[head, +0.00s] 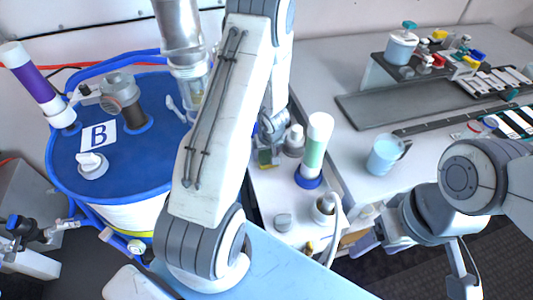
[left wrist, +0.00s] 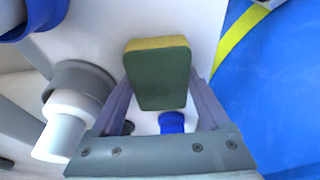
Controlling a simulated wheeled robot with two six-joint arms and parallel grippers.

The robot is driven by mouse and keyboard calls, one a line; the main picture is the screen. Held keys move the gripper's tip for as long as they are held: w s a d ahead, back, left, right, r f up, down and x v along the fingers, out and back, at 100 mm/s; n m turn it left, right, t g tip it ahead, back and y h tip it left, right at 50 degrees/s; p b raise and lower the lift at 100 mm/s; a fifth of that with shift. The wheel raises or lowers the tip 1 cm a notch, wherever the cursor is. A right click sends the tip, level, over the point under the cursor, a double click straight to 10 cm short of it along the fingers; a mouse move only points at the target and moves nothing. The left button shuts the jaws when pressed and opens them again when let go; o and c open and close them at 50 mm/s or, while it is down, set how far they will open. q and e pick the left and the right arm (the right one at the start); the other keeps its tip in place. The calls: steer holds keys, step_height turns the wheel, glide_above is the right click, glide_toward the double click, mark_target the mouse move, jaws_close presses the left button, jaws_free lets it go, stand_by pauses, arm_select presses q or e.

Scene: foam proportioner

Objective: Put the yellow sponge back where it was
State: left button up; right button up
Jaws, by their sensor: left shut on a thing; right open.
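The sponge (head: 265,158) has a dark green face and a yellow layer along one edge. It is seen close up in the left wrist view (left wrist: 158,78), between the two fingers of my left gripper (left wrist: 160,95). In the head view my left gripper (head: 268,138) is partly hidden behind my own arm, over the narrow white surface beside the blue drum. I cannot tell whether the sponge touches that surface. My right gripper (head: 368,230) is open at the lower right, away from the sponge, with its fingers hard to make out.
The blue-topped drum (head: 65,165) stands left of the sponge. A grey-white fitting (head: 294,140) is close to the sponge's right, and a white-green cylinder with a blue base (head: 315,145) stands beyond it.

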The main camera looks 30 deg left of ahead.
arm_select(q)
steer(key=o, duration=1.2)
steer(key=shift+c, duration=0.2)
steer(key=p+v, duration=0.8)
steer(key=v, duration=0.4)
steer(key=shift+d, duration=0.1)
